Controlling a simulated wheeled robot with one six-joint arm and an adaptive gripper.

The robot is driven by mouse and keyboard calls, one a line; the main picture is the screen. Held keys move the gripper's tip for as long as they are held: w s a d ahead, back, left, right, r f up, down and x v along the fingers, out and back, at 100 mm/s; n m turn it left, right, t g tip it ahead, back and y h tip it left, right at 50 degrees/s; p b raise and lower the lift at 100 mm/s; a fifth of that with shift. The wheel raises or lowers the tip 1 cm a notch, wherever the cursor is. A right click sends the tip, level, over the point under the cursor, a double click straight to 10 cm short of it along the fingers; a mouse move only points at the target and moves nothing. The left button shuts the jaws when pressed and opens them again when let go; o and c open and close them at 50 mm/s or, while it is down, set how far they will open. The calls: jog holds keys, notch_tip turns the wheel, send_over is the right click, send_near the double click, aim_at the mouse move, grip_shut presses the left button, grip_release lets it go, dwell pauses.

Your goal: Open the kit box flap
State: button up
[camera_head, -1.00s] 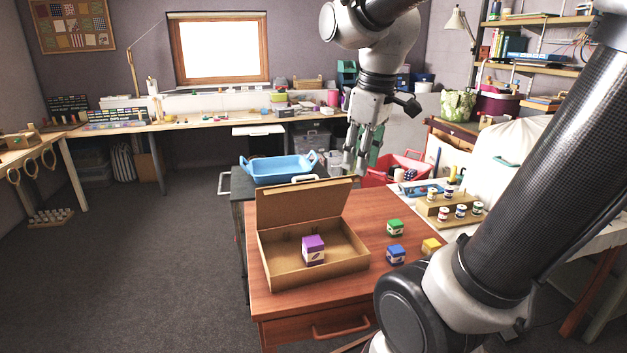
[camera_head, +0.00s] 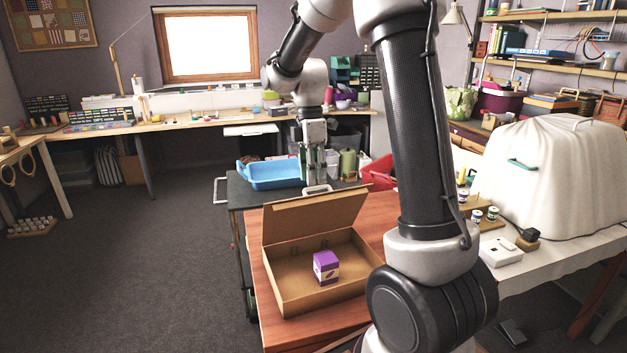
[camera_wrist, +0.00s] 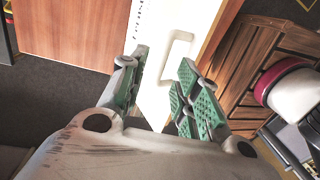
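The kit box (camera_head: 300,304) is a brown cardboard box on the red-brown wooden table. Its flap (camera_head: 312,222) stands raised at the back, with a white handle (camera_head: 317,189) on its top edge. A purple box (camera_head: 326,267) sits inside. My gripper (camera_head: 316,178) points down at the flap's top edge, close to the handle. In the wrist view my gripper (camera_wrist: 158,85) is open, its green-padded fingers apart. A pale handle (camera_wrist: 177,58) shows just beyond them; I cannot tell whether they touch it.
A blue tray (camera_head: 270,176) stands on a dark cart behind the box, beside my gripper. A red bin (camera_head: 380,171) is to the right. My arm covers the table's right side. A white-covered machine (camera_head: 550,165) stands farther right.

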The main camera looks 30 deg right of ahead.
jog(key=shift+s+f, duration=0.15)
jog(key=shift+f, duration=0.9)
grip_shut()
